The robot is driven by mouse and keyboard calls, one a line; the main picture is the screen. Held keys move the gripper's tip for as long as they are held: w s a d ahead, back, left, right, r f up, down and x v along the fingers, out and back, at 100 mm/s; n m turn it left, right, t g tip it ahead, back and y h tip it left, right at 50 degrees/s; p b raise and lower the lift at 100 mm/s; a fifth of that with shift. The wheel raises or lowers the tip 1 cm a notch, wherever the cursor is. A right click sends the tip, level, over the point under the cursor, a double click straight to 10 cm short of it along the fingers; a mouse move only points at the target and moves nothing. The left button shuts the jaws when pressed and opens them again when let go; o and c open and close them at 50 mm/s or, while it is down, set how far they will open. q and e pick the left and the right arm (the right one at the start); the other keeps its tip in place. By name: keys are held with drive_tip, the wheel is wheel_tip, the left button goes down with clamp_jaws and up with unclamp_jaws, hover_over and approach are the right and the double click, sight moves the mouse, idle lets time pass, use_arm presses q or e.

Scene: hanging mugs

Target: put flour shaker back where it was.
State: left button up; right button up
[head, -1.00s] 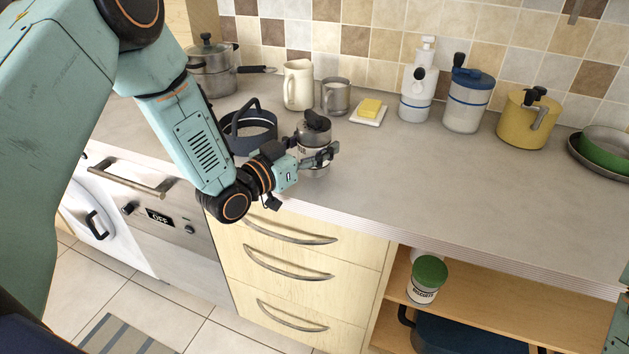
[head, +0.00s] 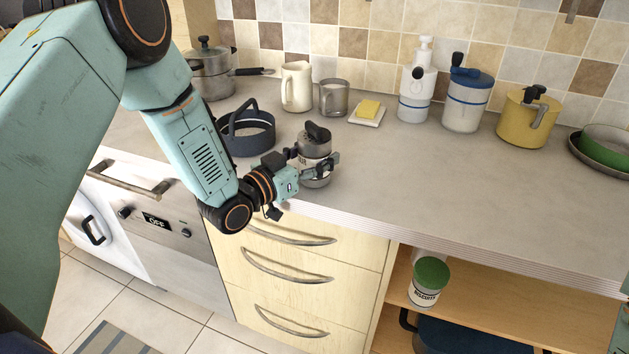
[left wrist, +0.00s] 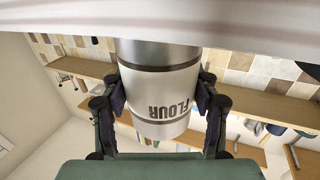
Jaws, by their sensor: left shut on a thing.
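The flour shaker (head: 316,146) is a grey-and-white cylinder with a dark top. It is upright near the front edge of the counter (head: 430,185); I cannot tell whether its base touches the surface. My left gripper (head: 318,167) is shut on its side, and the fingers hide part of its lower body. In the left wrist view, the shaker (left wrist: 160,85) fills the space between both fingers (left wrist: 160,98), with its FLOUR label upside down.
A dark blue pot (head: 248,140) stands left behind the shaker. A cream jug (head: 297,87), a metal mug (head: 334,97) and a butter dish (head: 367,113) are behind it. A biscuits tin (head: 428,282) sits on the open shelf below.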

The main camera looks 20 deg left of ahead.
use_arm(q)
drive_tip(key=shift+f, duration=0.3)
drive_tip(key=o, duration=1.4)
drive_tip(key=shift+o, duration=0.4)
drive_tip(key=shift+o, duration=1)
drive_tip(key=v, duration=1.2)
drive_tip(key=shift+x, duration=5.95)
